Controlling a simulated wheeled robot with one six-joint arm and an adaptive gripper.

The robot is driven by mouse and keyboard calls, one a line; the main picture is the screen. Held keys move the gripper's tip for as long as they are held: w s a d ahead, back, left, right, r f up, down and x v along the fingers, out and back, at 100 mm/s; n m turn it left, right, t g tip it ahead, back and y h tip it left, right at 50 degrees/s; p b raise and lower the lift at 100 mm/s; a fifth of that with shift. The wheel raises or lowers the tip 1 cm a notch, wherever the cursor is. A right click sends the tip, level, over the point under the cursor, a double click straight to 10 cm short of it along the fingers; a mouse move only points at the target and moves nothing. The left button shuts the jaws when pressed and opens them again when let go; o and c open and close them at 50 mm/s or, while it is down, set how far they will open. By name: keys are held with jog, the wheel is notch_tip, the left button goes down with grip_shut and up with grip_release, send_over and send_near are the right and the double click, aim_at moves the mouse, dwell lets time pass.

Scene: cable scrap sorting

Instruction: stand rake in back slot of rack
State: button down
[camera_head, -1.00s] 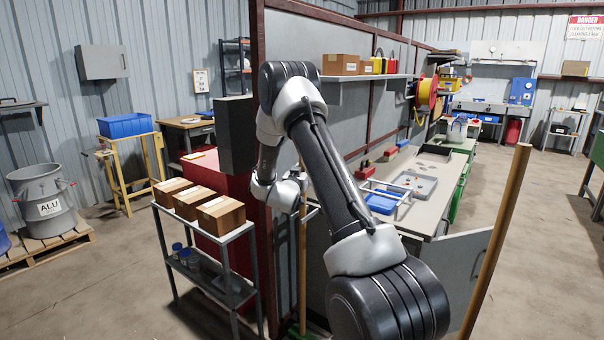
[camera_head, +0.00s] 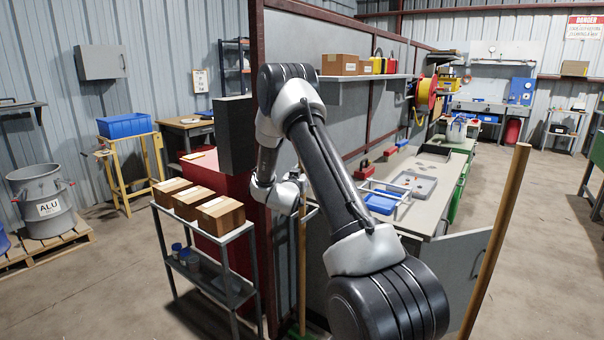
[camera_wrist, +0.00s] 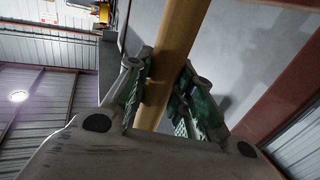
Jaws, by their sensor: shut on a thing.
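In the wrist view my gripper (camera_wrist: 165,80), with green finger pads, is shut around a round wooden handle (camera_wrist: 172,35). In the head view my wrist hangs beside the end post of the grey partition, and the fingers are mostly hidden. A slim upright wooden handle (camera_head: 303,250) runs down below the wrist to something green (camera_head: 300,331) near the floor, which looks like a tool's foot. I take this to be the rake, but its head cannot be made out. I cannot make out the rack or its back slot in either view.
A second wooden pole (camera_head: 497,240) leans in the right foreground. A grey shelf (camera_head: 222,238) with cardboard boxes (camera_head: 220,214) stands left of the partition (camera_head: 310,35). A workbench (camera_head: 430,175) with blue trays lies to the right. The floor at left is partly free.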

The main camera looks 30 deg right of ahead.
jog(key=shift+r, duration=0.1)
dwell(0.3)
jog(key=c, duration=1.2)
grip_release()
jog(key=shift+o, duration=0.5)
jog(key=o, duration=0.7)
jog(key=shift+c, duration=0.2)
jog(key=v, duration=1.3)
